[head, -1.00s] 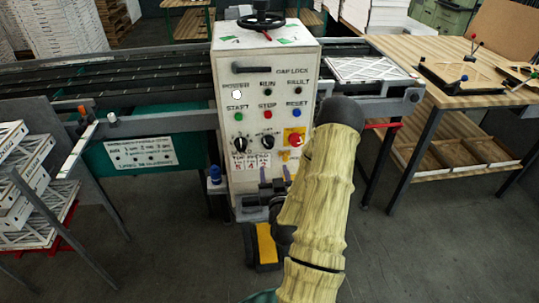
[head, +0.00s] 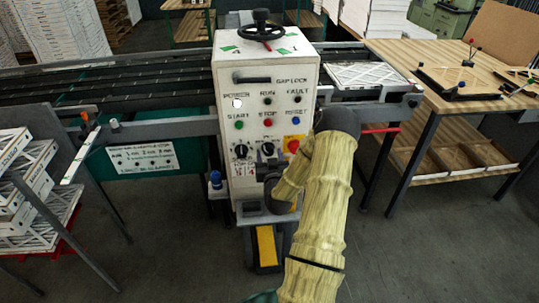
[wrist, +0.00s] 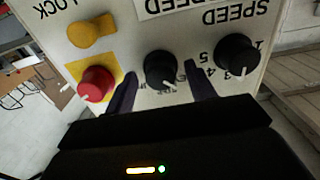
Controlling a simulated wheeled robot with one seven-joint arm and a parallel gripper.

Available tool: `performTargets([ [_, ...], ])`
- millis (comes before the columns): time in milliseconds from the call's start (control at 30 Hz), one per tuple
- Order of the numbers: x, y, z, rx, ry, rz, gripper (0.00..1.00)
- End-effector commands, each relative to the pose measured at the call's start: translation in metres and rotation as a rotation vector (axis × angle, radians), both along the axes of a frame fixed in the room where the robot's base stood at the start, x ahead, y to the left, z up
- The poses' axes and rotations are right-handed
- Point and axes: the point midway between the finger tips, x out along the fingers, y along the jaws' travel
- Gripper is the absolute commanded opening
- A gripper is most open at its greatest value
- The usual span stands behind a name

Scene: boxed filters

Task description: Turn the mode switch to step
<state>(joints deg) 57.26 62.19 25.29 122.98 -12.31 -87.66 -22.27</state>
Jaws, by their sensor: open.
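The mode switch appears to be the middle black knob (head: 267,149) on the front of the white control cabinet (head: 228,80). In the wrist view, which is upside down, this knob (wrist: 160,68) has a white pointer mark toward its lower right. Its label is partly covered and I cannot read it. My gripper (wrist: 162,90) is open, with one dark finger on each side of the knob's near edge. I cannot tell whether the fingers touch it. In the head view my gripper (head: 267,168) is just below the knob, largely hidden by my arm.
The black speed knob (wrist: 237,52) is close beside one finger. The red knob (wrist: 97,84) on a yellow plate is close beside the other. A yellow lock tab (wrist: 92,35) sits near it. A wooden workbench (head: 400,55) stands right; a conveyor (head: 100,75) runs left.

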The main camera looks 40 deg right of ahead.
Motion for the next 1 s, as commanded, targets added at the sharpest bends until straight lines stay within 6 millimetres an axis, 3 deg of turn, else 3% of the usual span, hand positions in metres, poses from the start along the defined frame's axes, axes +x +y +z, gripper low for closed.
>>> performTargets([
  [200, 0.0000, 0.0002, -0.0003, 0.000, 0.000, 0.000, 0.53],
  [433, -0.0002, 0.0002, -0.0003, 0.000, 0.000, 0.000, 0.10],
  [1000, -0.0004, 0.0003, -0.0022, 0.111, -0.071, -0.001, 0.10],
])
